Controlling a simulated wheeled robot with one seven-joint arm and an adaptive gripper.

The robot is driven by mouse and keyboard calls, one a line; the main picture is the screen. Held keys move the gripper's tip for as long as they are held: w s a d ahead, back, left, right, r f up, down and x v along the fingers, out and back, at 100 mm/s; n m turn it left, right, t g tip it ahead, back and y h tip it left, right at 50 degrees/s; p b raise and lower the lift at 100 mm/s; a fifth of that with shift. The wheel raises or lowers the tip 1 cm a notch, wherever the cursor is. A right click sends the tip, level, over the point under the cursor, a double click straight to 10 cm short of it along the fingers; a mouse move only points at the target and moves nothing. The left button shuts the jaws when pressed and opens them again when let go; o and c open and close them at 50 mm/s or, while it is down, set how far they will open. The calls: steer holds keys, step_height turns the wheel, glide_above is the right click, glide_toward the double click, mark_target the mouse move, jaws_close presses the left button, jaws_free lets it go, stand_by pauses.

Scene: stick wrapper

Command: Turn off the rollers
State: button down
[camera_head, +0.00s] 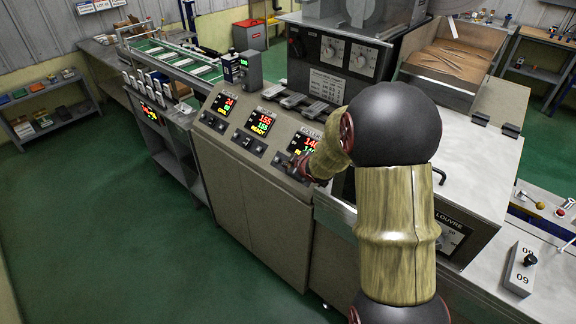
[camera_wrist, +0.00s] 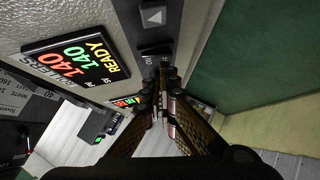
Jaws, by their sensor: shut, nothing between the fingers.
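The control cabinet (camera_head: 240,190) has a sloped panel with three lit displays. The rollers display (camera_head: 308,143) is the rightmost, partly hidden by my arm. In the wrist view the rollers display (camera_wrist: 75,57) reads 140, 140 and READY. In the head view my gripper (camera_head: 298,172) is at the panel below the rollers display.
The middle display (camera_head: 260,123) and left display (camera_head: 224,104) have their own buttons below. A machine with dials (camera_head: 345,55) stands behind the panel. The green floor (camera_head: 130,240) is clear at the left.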

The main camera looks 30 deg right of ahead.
steer(key=f+b, duration=0.1)
steer(key=b, duration=0.4)
steer(key=shift+h+b, duration=0.3)
steer(key=shift+f+n+b, duration=0.15)
steer(key=shift+n+b, duration=0.15)
steer(key=shift+b, duration=0.25)
steer(key=shift+r, duration=0.25)
steer(key=shift+p, duration=0.3)
steer(key=shift+r+p, duration=0.8)
